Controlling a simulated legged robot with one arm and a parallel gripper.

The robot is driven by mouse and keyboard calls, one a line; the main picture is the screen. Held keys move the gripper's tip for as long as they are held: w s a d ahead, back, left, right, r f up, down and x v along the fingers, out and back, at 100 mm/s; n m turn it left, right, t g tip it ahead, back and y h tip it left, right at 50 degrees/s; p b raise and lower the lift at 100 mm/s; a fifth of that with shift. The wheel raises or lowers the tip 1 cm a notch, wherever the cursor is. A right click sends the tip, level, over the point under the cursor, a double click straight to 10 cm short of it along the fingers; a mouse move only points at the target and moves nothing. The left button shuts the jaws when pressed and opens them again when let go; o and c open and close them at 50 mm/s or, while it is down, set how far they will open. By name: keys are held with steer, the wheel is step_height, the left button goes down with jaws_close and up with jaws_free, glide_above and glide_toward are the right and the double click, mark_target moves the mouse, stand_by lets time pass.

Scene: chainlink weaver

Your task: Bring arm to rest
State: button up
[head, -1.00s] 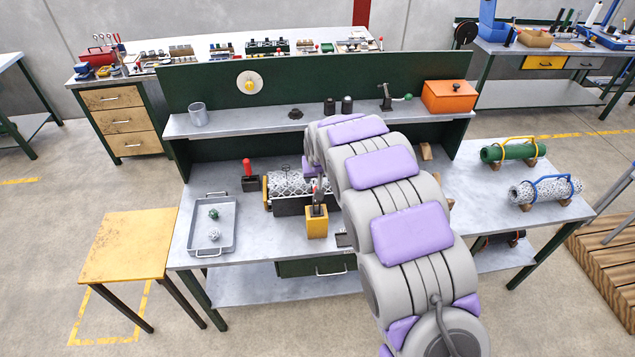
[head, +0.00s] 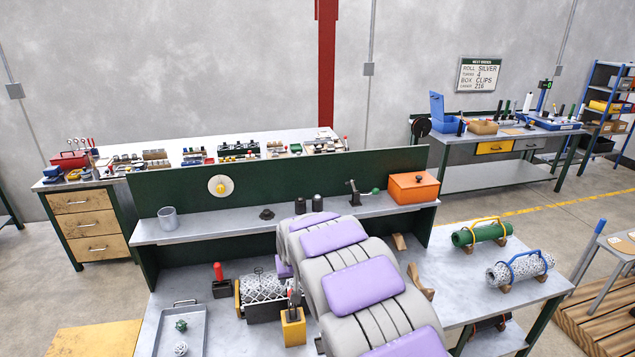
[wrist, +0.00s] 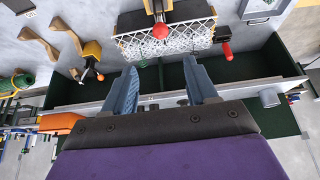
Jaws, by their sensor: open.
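My arm, grey with purple pads, reaches out over the workbench (head: 215,328) in the head view. Its end is hidden behind the arm there. In the wrist view my gripper (wrist: 165,88) shows two blue-grey fingers apart with nothing between them. Beyond the fingertips, apart from them, are a dark holder with a roll of wire mesh (wrist: 165,42) and a red knob (wrist: 160,31). The mesh roll also shows in the head view (head: 262,288), left of the arm.
The green back panel (head: 290,180) carries a shelf with a metal cup (head: 168,218) and an orange box (head: 414,188). A yellow tool block (head: 293,328) stands close to my arm. A tray (head: 182,330) is at left; green (head: 482,232) and silver (head: 520,270) mesh rolls lie at right.

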steer(key=s+d+m+g+h+b, duration=0.25)
steer(key=s+d+b, duration=0.55)
steer(key=s+d, duration=1.15)
steer(key=s+d+f+g+b, duration=0.1)
steer(key=s+f+b, duration=0.1)
steer(key=s, duration=0.7)
steer(key=s+d+f+g+b, duration=0.1)
steer(key=s+f+g+b, duration=0.1)
steer(key=s, duration=0.8)
steer(key=s+d+f+g+y+b, duration=0.1)
steer(key=s+d+f+b, duration=0.1)
steer(key=s, duration=0.8)
steer(key=shift+f+m+b, duration=0.35)
steer(key=shift+f+b, duration=0.15)
steer(key=shift+b, duration=0.4)
